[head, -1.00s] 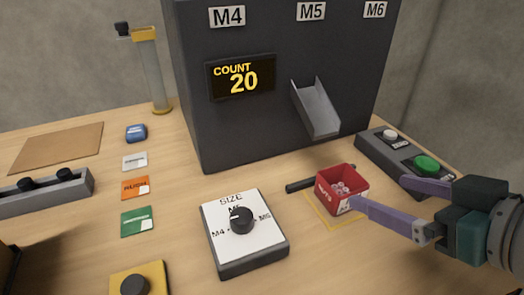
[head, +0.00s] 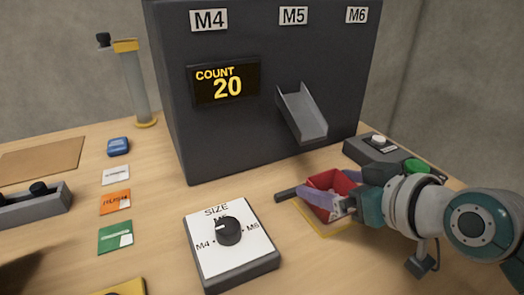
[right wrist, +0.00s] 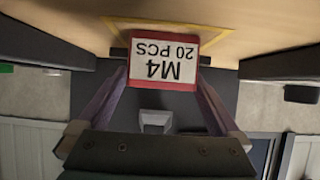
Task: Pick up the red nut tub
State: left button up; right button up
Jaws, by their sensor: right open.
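The red nut tub (head: 319,201) sits upright on the table inside a yellow outline, below the chute. My right gripper (head: 332,190) reaches it from the right, with its open purple fingers at the tub and partly hiding it. In the right wrist view, the tub (right wrist: 150,39) shows upside down with its white label reading M4 20 PCS. One finger stands on each side of it there, and I cannot tell whether they touch it. The nuts inside are hard to make out now. My left gripper is not in view.
The dark machine (head: 250,130) with its chute (head: 302,113) and a display reading COUNT 20 (head: 225,85) stands behind. A button box (head: 375,149) is behind my right arm.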

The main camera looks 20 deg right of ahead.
jog(key=c, duration=1.2)
